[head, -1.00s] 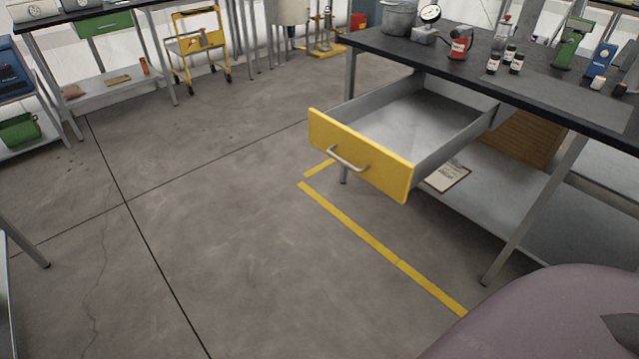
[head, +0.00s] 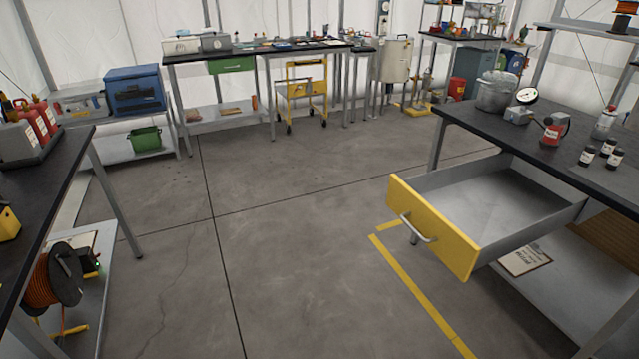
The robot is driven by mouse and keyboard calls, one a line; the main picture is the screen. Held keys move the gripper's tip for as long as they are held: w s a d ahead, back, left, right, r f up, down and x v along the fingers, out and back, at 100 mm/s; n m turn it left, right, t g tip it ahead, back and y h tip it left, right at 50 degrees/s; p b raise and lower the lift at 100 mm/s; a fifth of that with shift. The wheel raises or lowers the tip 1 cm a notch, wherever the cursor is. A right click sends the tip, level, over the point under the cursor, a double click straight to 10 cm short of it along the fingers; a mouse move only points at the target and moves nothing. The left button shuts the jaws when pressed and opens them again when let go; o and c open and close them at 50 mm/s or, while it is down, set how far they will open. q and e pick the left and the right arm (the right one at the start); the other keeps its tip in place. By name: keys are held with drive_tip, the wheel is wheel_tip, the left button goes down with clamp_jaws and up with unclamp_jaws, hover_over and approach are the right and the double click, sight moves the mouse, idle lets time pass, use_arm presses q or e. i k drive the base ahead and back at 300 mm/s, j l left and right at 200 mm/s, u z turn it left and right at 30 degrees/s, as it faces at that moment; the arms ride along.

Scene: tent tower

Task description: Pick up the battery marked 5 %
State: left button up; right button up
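I cannot make out a battery marked 5 % anywhere in the head view. Several red objects (head: 37,117) stand in a dark grey holder on the black table (head: 58,181) at the left edge; they are too small for me to read any marking. Neither of my grippers is in view.
An empty-looking yellow-fronted drawer (head: 432,229) stands pulled out from the right workbench (head: 471,122). A cable reel (head: 57,277) sits on the left table's lower shelf. A yellow cart (head: 303,90) stands at the back. The concrete floor (head: 290,235) between the tables is clear.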

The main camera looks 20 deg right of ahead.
sight(617, 154)
drive_tip(key=z, duration=2.1)
